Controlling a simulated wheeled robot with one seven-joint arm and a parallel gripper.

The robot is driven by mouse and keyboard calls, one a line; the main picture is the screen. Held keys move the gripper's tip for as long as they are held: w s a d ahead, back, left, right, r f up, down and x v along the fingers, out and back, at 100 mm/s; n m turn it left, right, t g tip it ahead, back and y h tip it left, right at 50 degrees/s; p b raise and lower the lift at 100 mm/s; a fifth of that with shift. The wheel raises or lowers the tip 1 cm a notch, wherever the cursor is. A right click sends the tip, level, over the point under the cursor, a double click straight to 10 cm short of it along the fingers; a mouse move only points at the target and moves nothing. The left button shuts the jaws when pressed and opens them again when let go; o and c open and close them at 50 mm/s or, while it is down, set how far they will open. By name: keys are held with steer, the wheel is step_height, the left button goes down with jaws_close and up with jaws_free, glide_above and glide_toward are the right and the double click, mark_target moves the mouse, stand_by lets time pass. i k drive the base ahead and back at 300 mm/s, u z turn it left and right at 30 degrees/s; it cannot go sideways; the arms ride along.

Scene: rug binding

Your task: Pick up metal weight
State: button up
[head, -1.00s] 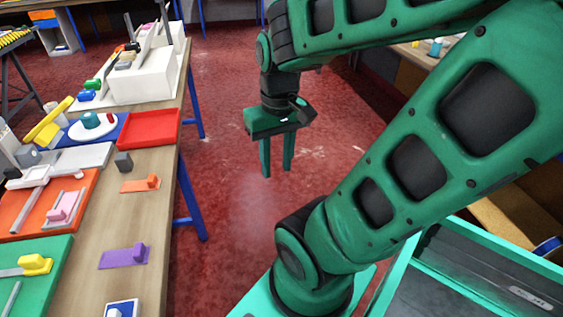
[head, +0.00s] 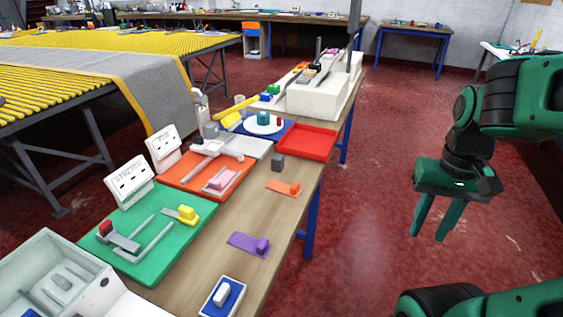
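A small dark grey block (head: 277,163), which looks like the metal weight, stands on the bare wood of the workbench (head: 232,277), just in front of the red tray. Another grey block (head: 210,130) stands farther left, by the light grey plate; I cannot tell for certain which one is the metal weight. My gripper (head: 427,238) hangs above the red floor, right of the bench and well apart from both blocks. Its two green fingers point down, spread apart with nothing between them.
A red tray (head: 322,143), an orange mat (head: 172,183) and a green mat (head: 190,238) with fixtures lie on the bench. Orange (head: 284,187) and purple (head: 248,243) pieces lie near its right edge. Open floor (head: 365,215) separates the bench from my arm.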

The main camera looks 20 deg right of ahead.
mark_target(277, 161)
steer(key=z, duration=0.1)
steer(key=k, duration=1.25)
steer(key=u, duration=0.4)
steer(key=i, duration=1.5)
steer(key=z, duration=0.05)
